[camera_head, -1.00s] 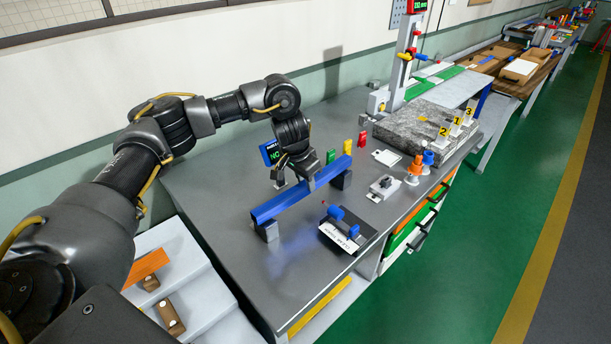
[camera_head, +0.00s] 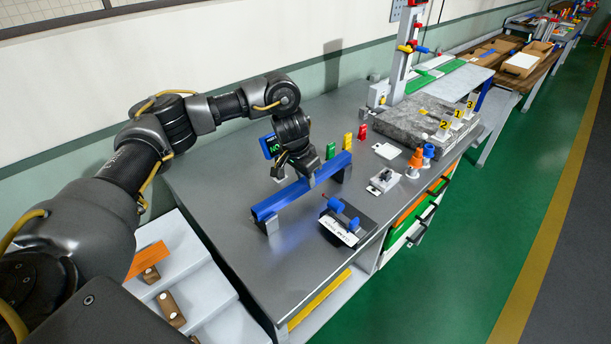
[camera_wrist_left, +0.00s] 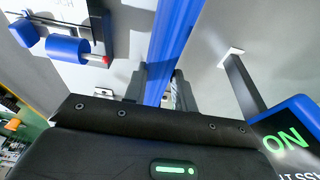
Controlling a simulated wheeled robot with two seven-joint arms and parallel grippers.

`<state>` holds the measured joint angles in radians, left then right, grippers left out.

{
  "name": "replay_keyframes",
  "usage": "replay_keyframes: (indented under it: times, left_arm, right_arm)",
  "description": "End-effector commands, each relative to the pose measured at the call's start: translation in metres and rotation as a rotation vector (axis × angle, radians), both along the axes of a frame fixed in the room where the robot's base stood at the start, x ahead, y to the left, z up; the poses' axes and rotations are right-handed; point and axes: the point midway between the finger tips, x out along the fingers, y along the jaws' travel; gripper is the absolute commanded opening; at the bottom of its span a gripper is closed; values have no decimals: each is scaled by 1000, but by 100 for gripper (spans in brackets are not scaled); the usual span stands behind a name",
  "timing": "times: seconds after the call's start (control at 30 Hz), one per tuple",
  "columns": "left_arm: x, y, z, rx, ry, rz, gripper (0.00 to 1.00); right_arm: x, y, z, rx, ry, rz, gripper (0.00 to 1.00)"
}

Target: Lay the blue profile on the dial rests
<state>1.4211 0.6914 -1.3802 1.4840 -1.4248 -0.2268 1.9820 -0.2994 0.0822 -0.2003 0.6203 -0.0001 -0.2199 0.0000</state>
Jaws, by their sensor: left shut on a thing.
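The blue profile (camera_head: 288,194) is a long straight bar. In the left wrist view the profile (camera_wrist_left: 172,45) runs between the two fingers. My right gripper is out of view.
A dark fixture with blue rollers (camera_head: 345,220) sits in front of the profile. Green, yellow and red tags (camera_head: 347,141) stand behind. A grey clamp block (camera_head: 383,180), orange and blue cones (camera_head: 414,165) and a stone slab (camera_head: 410,122) lie right. The table's front left is clear.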

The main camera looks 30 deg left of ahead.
Motion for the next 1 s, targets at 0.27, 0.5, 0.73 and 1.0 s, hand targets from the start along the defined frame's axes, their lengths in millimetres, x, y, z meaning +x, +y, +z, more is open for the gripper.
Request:
replay_keyframes:
  times: [0.27, 0.5, 0.73, 1.0]
  left_arm:
    - [0, 0, -1, 0, -1, 0, 46]
    - [0, 0, -2, 0, 0, 0, 52]
    - [-3, 1, 12, 1, -2, -2, 52]
    - [-14, 6, 65, 2, -6, -2, 52]
  right_arm:
    - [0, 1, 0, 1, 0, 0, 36]
    - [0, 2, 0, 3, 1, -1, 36]
    - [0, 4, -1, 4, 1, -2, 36]
    - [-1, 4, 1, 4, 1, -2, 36]
